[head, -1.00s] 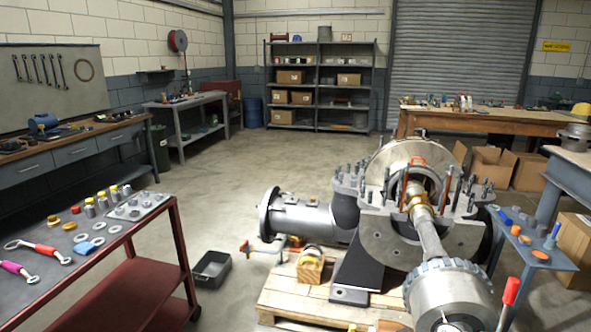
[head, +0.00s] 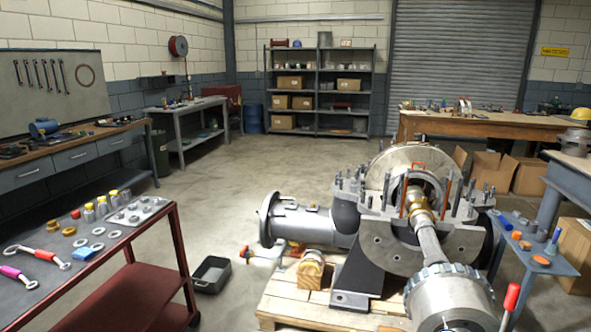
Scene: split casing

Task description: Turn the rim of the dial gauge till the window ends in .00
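The split casing (head: 385,240) stands open on a wooden pallet at the right of the head view. A shaft (head: 428,240) with brass-coloured parts runs from it toward a large grey ribbed cylinder (head: 450,295) at the lower right. Upright studs stand along the casing flange. I cannot make out a dial gauge or its number window in this view. Neither of my grippers is in view.
A red cart (head: 150,285) with rings, bottles and wrenches stands at left. A dark bin (head: 211,274) lies on the floor between cart and pallet (head: 285,308). A small blue-grey table (head: 560,268) with parts stands right. The middle floor is clear.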

